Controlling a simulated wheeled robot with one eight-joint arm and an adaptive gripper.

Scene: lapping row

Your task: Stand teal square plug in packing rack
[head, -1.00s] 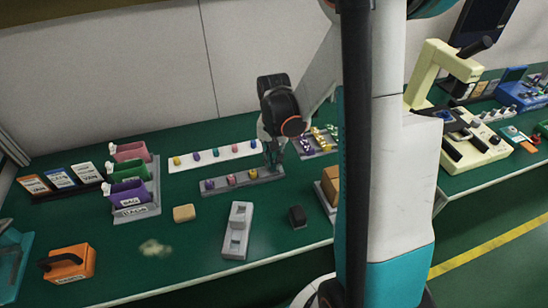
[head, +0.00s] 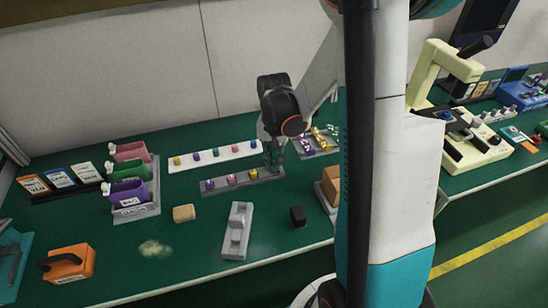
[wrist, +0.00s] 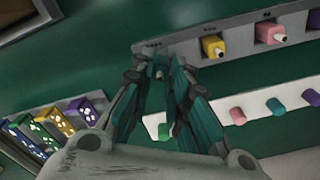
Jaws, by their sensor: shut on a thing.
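My gripper (head: 272,167) is at the right end of the grey rack (head: 217,186) in the head view. In the wrist view its fingertips (wrist: 160,73) are close together over a free end of that rack (wrist: 205,48). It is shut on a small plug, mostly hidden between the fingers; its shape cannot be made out. Whether the plug touches the rack cannot be told. Purple, pink and yellow plugs stand in the grey rack; the yellow plug (wrist: 213,46) and pink plug (wrist: 270,34) show in the wrist view.
A white rack (head: 190,162) with several coloured plugs stands behind the grey rack. A tray of patterned pieces (head: 318,146) lies to the right. A grey fixture (head: 236,231), a dark block (head: 297,216) and a tan block (head: 184,213) stand in front.

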